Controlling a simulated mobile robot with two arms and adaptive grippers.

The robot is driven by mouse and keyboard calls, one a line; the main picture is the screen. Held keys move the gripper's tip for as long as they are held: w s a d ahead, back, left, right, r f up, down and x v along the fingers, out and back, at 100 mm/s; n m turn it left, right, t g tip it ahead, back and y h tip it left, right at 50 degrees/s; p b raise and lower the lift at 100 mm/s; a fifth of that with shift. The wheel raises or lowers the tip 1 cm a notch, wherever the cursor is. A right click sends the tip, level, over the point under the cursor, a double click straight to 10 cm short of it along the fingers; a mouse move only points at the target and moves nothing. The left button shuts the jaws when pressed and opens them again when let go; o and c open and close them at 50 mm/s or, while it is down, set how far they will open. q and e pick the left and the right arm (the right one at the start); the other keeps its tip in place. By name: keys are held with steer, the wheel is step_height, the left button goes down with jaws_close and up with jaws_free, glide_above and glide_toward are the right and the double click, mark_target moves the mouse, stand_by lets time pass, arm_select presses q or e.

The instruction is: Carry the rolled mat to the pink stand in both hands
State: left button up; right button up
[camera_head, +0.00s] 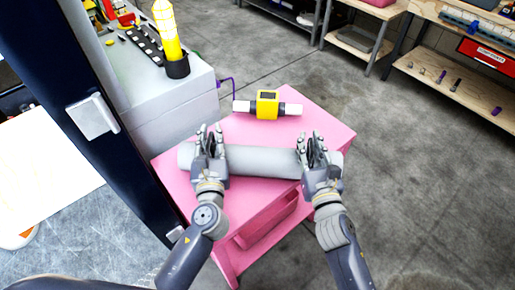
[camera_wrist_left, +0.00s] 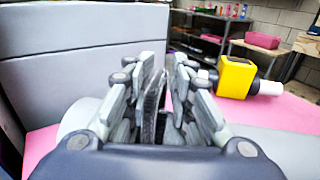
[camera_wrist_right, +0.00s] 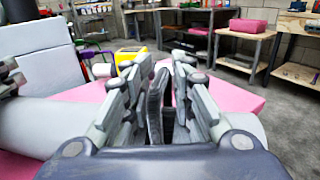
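The rolled mat (camera_head: 262,161) is a light grey cylinder lying left to right over the top of the pink stand (camera_head: 325,125). I cannot tell whether it touches the surface. My left gripper (camera_head: 210,138) is at the mat's left part, its fingers reaching across it. My right gripper (camera_head: 312,148) is in the same pose near its right end. In the left wrist view (camera_wrist_left: 168,75) and right wrist view (camera_wrist_right: 168,75), each pair of fingers stands apart with a narrow gap and nothing visible between. The mat shows on both sides of the fingers.
A yellow device with white ends (camera_head: 267,104) lies on the stand behind the mat. A grey cabinet (camera_head: 165,105) with a yellow lamp (camera_head: 166,30) stands at the left, close to the stand. Shelves (camera_head: 470,70) are at the back right. The floor at the right is clear.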

arm_select(q)
steer(key=shift+o, duration=0.2)
steer(key=shift+s+r, duration=0.1)
arm_select(e)
steer(key=shift+o, duration=0.2)
steer(key=shift+d, duration=0.1)
arm_select(q)
steer(key=shift+s, duration=0.15)
arm_select(e)
steer(key=shift+d, duration=0.1)
arm_select(q)
steer(key=s+d, duration=0.2)
steer(key=s, duration=0.9)
steer(key=shift+s, duration=0.2)
arm_select(e)
steer(key=v, duration=1.2)
arm_select(q)
steer(key=shift+d, duration=0.15)
steer(key=s+d+b, duration=0.1)
steer(key=s, duration=0.6)
steer(key=shift+d, duration=0.15)
arm_select(e)
steer(key=shift+f, duration=0.45)
steer(key=shift+s, duration=0.1)
